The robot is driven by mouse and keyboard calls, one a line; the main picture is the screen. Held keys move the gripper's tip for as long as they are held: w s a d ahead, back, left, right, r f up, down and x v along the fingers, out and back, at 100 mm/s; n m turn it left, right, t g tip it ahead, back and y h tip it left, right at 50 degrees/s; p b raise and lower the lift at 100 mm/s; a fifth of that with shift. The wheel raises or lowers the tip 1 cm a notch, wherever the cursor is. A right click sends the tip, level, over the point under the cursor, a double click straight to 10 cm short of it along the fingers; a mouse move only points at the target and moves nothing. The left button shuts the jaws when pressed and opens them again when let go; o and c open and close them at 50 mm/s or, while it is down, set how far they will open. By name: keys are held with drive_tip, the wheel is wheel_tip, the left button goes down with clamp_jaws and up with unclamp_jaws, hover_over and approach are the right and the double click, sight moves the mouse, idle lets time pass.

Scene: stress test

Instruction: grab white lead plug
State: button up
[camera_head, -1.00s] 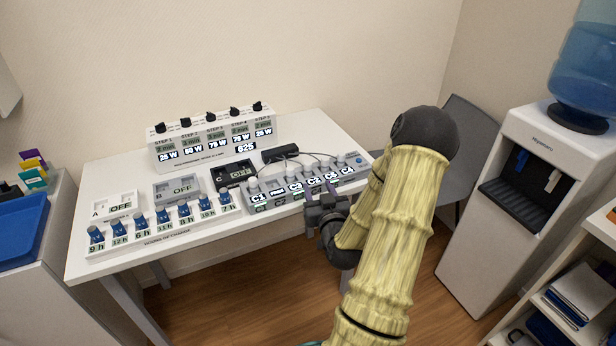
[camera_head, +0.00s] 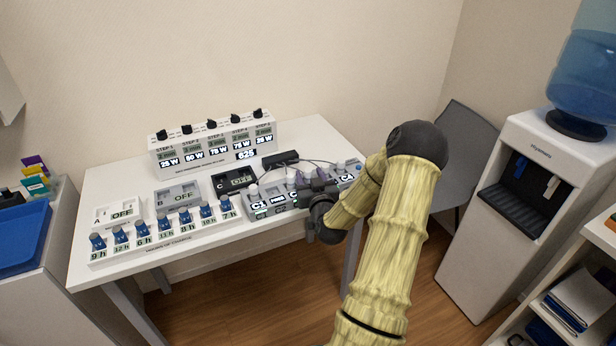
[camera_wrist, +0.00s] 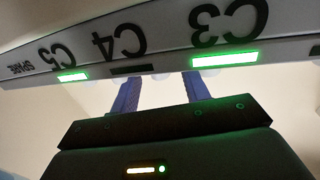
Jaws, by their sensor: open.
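The channel panel (camera_head: 283,206), a grey unit with sockets labelled C1 to C5, stands at the right of the white table. White plugs stand along its top; one white plug (camera_head: 253,190) shows above C1 and another (camera_head: 341,164) towards the right end. Which is the white lead plug I cannot tell. My gripper (camera_head: 308,180) is open at the panel's middle and hides some sockets and plugs. In the wrist view, my two blue fingers (camera_wrist: 163,92) are apart and reach behind the panel's front edge (camera_wrist: 150,58), around C4. Their tips and anything between them are hidden.
Thin leads run from a black box (camera_head: 280,158) behind the panel. A white step unit (camera_head: 213,145) stands at the back. A water cooler (camera_head: 525,190) stands right, beyond a grey chair (camera_head: 466,150).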

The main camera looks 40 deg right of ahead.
drive_tip(key=shift+x, duration=1.2)
drive_tip(key=shift+c, duration=0.5)
clamp_jaws()
